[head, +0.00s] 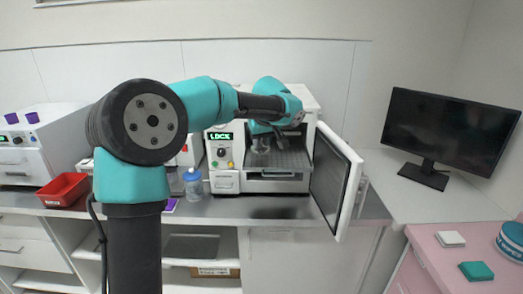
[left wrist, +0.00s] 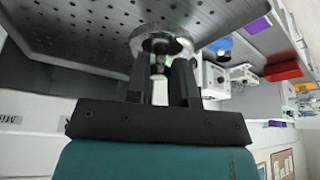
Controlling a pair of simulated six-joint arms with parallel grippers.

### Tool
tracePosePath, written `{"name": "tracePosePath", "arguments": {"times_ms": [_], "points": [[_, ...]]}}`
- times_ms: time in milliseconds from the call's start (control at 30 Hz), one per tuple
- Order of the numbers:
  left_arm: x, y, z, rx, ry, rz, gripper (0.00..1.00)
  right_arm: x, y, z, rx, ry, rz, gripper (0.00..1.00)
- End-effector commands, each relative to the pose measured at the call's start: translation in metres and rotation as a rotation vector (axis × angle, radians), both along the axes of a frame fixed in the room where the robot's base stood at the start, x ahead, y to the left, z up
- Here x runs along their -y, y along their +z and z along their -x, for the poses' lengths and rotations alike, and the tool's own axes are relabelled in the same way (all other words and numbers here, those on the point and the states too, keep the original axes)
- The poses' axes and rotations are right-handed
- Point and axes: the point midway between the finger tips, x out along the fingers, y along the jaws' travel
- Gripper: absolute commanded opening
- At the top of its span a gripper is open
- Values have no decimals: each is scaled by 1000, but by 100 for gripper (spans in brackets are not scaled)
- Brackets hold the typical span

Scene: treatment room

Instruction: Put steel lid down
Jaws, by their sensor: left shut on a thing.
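My left gripper (left wrist: 162,75) is shut on the knob of a round steel lid (left wrist: 160,42), seen in the left wrist view. In the head view, my left gripper (head: 265,132) reaches into the open chamber of a white steriliser (head: 224,158), with the steel lid (head: 260,147) small and partly hidden below it. A perforated metal tray (head: 290,160) is inside the chamber; the tray also shows in the left wrist view (left wrist: 85,28) close to the lid. I cannot tell whether the lid touches the tray. My right gripper is not in view.
The steriliser's door (head: 333,180) stands open to the right. A blue-capped jar (head: 193,185) and a red bin (head: 63,189) stand on the counter to the left. A monitor (head: 445,130) is at the right. The counter front below the steriliser (head: 270,207) is clear.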

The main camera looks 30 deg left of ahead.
Motion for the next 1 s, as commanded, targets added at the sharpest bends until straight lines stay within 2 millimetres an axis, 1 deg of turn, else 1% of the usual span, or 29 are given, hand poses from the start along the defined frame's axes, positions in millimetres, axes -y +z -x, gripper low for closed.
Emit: {"name": "tracePosePath", "arguments": {"times_ms": [200, 267, 700, 733, 967, 1000], "points": [[0, -27, 1, -5, 1, 0, 0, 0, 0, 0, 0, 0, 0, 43], [0, -31, 0, -3, 1, 0, 0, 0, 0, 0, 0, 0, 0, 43], [0, -36, 0, -2, 0, -1, 0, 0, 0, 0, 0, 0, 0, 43], [0, -36, 0, -2, -1, 0, 25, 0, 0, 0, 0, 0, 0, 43], [0, -36, 0, -1, 0, 0, 47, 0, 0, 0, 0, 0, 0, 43], [0, -36, 0, -1, 0, 0, 48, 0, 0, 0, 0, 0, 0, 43]]}}
